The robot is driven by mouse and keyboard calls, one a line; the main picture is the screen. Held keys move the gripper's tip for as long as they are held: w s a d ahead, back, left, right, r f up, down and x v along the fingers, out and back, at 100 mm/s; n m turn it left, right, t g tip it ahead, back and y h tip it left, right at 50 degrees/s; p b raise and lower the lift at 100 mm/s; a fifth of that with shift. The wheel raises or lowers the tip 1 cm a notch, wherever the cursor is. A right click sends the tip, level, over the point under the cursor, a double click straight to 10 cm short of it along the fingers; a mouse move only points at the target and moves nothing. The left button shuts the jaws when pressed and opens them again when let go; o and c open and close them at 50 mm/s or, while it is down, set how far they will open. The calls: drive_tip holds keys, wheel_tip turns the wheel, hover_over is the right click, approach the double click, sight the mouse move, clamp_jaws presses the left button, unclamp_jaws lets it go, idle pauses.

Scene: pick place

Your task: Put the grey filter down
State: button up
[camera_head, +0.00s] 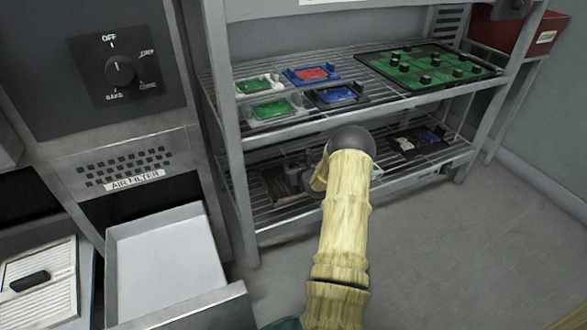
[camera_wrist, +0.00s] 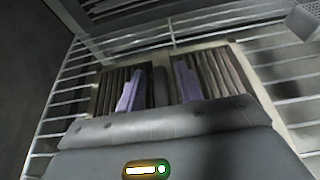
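A filter with dark pleated panels (camera_wrist: 110,92) and a pale frame edge shows in the wrist view, over or on a wire shelf. A dark grey upright piece (camera_wrist: 161,88) stands at its middle, perhaps a handle. My gripper (camera_wrist: 158,92) is right at it, its grey body filling the bottom of the view. Two purplish strips, perhaps the fingers, stand on either side of the grey piece. Whether they press on it is unclear. In the head view my arm reaches to the lower shelf and hides the gripper. A dark pleated panel (camera_head: 284,186) shows there left of the arm.
The upper wire shelf (camera_head: 350,108) holds several small coloured trays (camera_head: 312,74) and a green board (camera_head: 428,65) above the arm. Another dark tray (camera_head: 418,141) lies right on the lower shelf. An open empty drawer (camera_head: 166,265) juts out at left. The floor (camera_head: 460,255) is clear.

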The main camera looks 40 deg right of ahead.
drive_tip(key=shift+s+r+p, duration=0.2)
drive_tip(key=shift+r+p, duration=0.05)
drive_tip(key=shift+p, duration=0.05)
drive_tip(key=p+v, duration=0.6)
drive_tip(key=v, duration=0.4)
drive_tip(key=shift+s+a+r+p, duration=0.1)
drive_tip(key=shift+s+p, duration=0.05)
drive_tip(key=shift+p, duration=0.15)
drive_tip(key=shift+s+a, duration=0.15)
drive_tip(key=shift+s, duration=0.45)
